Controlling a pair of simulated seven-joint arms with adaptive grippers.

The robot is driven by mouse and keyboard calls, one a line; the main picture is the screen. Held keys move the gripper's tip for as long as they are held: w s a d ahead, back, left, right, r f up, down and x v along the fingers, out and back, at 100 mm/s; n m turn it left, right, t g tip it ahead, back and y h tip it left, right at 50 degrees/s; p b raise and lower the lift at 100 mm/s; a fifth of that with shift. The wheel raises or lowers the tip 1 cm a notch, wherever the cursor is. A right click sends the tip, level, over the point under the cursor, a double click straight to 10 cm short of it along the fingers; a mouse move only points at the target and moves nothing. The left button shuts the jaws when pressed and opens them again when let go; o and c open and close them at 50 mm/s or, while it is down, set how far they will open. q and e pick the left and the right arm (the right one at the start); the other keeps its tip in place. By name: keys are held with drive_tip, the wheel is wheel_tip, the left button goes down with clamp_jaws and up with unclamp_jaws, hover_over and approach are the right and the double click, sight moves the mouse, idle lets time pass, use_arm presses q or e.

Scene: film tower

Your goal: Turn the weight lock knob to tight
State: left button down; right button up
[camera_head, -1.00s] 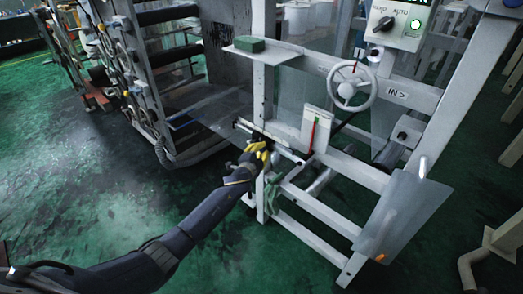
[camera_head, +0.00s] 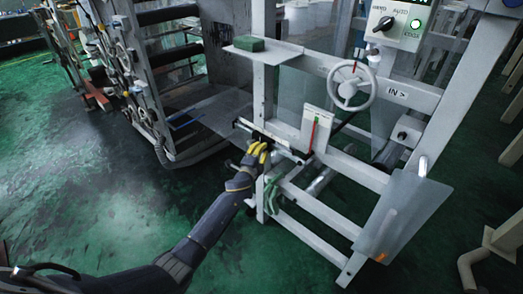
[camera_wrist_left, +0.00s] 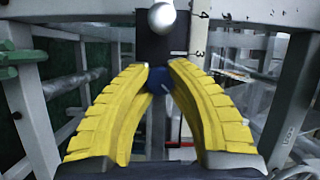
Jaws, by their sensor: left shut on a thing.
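My left gripper (camera_head: 261,150) has yellow ribbed fingers and sits at the left end of the white frame's horizontal rods, by the front post. In the left wrist view the gripper (camera_wrist_left: 158,78) is shut on a small dark blue knob (camera_wrist_left: 157,84), which I take to be the weight lock knob. The fingertips hide part of the knob. A dark block (camera_wrist_left: 155,48) is just beyond it, with a round silver rod end (camera_wrist_left: 162,17) above. In the head view the hand hides the knob. I cannot read a tight or loose mark.
The white frame carries a handwheel (camera_head: 352,86), a white plate with a red stripe (camera_head: 314,130) and a control box (camera_head: 400,22). A green block (camera_head: 249,44) lies on a shelf. A clear panel (camera_head: 402,215) tilts at right. Green floor (camera_head: 110,205) is open at left.

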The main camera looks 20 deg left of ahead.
use_arm(q)
drive_tip(key=c, duration=1.4)
unclamp_jaws()
drive_tip(key=shift+o, duration=0.2)
drive_tip(key=s, duration=1.2)
drive_tip(key=shift+a+r, duration=0.15)
drive_tip(key=shift+a, duration=0.25)
